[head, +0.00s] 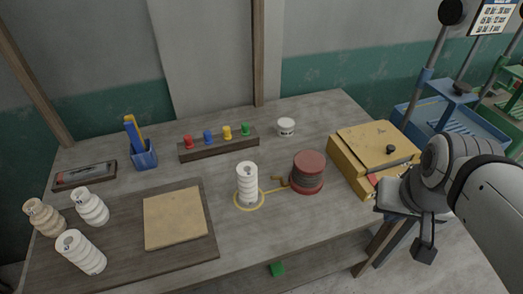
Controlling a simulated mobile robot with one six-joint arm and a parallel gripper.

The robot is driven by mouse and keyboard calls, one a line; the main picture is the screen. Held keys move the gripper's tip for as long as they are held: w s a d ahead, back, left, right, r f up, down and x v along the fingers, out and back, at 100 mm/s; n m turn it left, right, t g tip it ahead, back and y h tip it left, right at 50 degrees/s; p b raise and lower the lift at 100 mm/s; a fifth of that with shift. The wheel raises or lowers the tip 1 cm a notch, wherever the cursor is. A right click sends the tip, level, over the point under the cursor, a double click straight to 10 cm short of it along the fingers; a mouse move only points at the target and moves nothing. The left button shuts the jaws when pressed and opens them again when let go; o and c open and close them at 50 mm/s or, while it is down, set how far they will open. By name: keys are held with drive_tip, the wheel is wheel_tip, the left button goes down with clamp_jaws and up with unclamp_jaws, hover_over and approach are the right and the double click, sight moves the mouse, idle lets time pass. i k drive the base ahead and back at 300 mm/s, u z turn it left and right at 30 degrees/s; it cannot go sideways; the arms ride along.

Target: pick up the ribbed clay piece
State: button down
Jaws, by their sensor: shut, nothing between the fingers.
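Several ribbed cylindrical pieces are in view, and I cannot tell which one the task means. A white ribbed piece (247,181) stands upright inside a yellow ring on the table, right of centre. Two more white ribbed pieces, one (91,207) behind the other (82,253), and a tan ribbed piece (45,217) are at the table's left end, tilted in the view. My gripper (424,253) is at the right, beyond the table's right edge, shut and empty, pointing down. It is far from all of these pieces.
A dark red round stack (308,172) stands right of the ringed piece. A yellow box (365,151) sits at the table's right end, near my arm. A board (174,216), a peg rack (219,145), a blue holder (144,156) and a white jar (286,128) are also on the table.

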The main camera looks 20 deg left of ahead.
sight(247, 173)
drive_tip(key=u, duration=0.95)
drive_tip(key=k, duration=0.8)
drive_tip(key=u, duration=0.15)
drive_tip(key=i, duration=1)
drive_tip(key=u, duration=0.05)
